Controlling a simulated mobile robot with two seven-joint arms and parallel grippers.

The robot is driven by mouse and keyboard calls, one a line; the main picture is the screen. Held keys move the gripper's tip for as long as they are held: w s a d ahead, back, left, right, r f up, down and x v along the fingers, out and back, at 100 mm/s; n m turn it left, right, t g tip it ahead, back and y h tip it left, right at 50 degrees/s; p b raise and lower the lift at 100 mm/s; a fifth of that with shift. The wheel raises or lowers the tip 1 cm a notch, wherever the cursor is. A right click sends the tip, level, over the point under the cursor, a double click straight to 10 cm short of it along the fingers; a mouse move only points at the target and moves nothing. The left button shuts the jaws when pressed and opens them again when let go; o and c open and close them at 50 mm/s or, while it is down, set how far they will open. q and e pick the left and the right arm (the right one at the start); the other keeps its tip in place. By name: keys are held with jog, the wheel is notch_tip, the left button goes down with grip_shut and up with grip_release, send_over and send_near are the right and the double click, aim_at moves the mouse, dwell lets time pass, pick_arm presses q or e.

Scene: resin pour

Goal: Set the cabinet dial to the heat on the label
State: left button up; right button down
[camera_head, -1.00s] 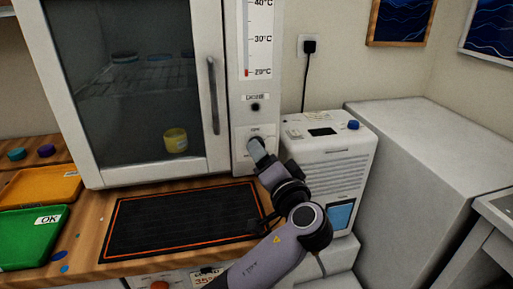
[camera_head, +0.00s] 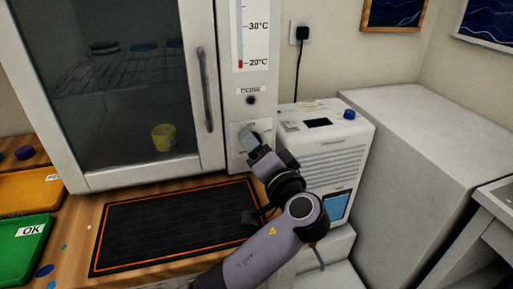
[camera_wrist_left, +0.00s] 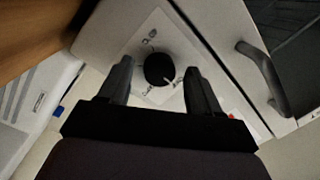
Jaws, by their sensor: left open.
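The cabinet (camera_head: 205,165) stands at the back left with a glass door. Its dial is a black round knob (camera_wrist_left: 158,68) with a pale pointer mark, on a white plate (camera_wrist_left: 150,35) in the left wrist view. In the head view the gripper mostly hides the knob. My left gripper (camera_head: 250,141) is at the dial plate. In the left wrist view its two fingers (camera_wrist_left: 158,75) are open, one on each side of the knob, with gaps visible. My right gripper is not in view. No heat label can be read in the current frames.
A thermometer strip (camera_head: 252,35) sits above the dial, its red mark near 20°C. The door handle (camera_head: 205,90) is left of the dial. A white unit with a blue knob (camera_head: 349,114) stands close right. A black mat (camera_head: 170,225) lies in front. A yellow cup (camera_head: 164,137) is inside the cabinet.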

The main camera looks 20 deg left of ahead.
pick_arm(q)
jog(key=c, duration=1)
jog(key=shift+c, duration=0.2)
jog(key=shift+a+r+m+t+p, duration=0.1)
jog(key=shift+m+t+p, duration=0.35)
jog(key=shift+m+p, duration=2.5)
jog(key=shift+m+t+p, duration=0.45)
jog(key=shift+m+p, duration=1.1)
jog(key=shift+m, duration=3)
